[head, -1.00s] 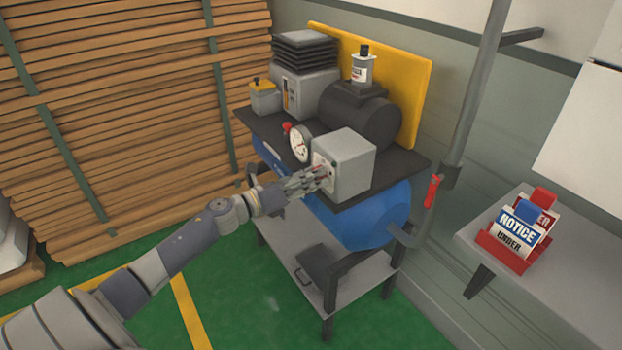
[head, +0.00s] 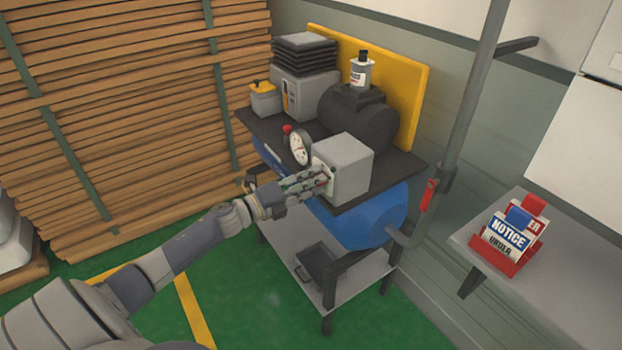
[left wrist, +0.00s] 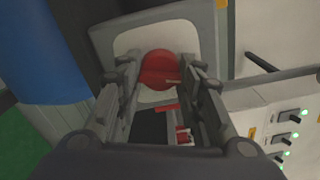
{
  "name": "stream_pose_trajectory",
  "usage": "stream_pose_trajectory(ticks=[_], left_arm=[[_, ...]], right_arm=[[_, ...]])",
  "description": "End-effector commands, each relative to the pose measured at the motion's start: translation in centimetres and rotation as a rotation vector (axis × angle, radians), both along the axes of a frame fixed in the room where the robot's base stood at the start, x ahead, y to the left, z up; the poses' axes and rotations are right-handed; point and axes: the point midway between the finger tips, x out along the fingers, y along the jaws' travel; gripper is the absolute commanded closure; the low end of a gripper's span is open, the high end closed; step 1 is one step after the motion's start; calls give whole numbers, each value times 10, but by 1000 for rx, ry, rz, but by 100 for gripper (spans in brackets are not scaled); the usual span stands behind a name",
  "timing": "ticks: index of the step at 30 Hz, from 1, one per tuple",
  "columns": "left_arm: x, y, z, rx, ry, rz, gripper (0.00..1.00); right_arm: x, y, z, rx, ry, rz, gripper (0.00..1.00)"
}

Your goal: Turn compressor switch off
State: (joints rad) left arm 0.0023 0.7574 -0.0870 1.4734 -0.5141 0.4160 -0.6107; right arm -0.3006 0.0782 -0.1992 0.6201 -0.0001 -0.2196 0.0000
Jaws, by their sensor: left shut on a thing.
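The compressor has a blue tank (head: 368,218) under a dark top plate, with a grey switch box (head: 350,165) at its front right. A round red switch knob (left wrist: 158,68) sits on a light plate on the box face in the left wrist view. My left gripper (head: 322,180) is at the box face. In the left wrist view its fingers (left wrist: 160,78) lie on either side of the knob and are shut on it. The knob is mostly hidden by the fingers in the head view. My right gripper is not in view.
A white round gauge (head: 299,148) stands just left of the box. A grey vertical pipe with a red valve handle (head: 428,195) is to the right. A wall shelf holds a red sign holder (head: 505,245). Stacked timber (head: 110,110) fills the left; green floor is open in front.

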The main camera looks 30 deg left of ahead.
Motion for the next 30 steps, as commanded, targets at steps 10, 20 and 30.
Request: stream_pose_trajectory(ticks=[10,20,30], left_arm=[[1,1,3,-203,82,3,89],[1,2,2,-278,114,4,89],[1,2,1,-284,117,4,89]], right_arm=[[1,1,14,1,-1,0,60],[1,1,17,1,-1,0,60],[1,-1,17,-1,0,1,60]])
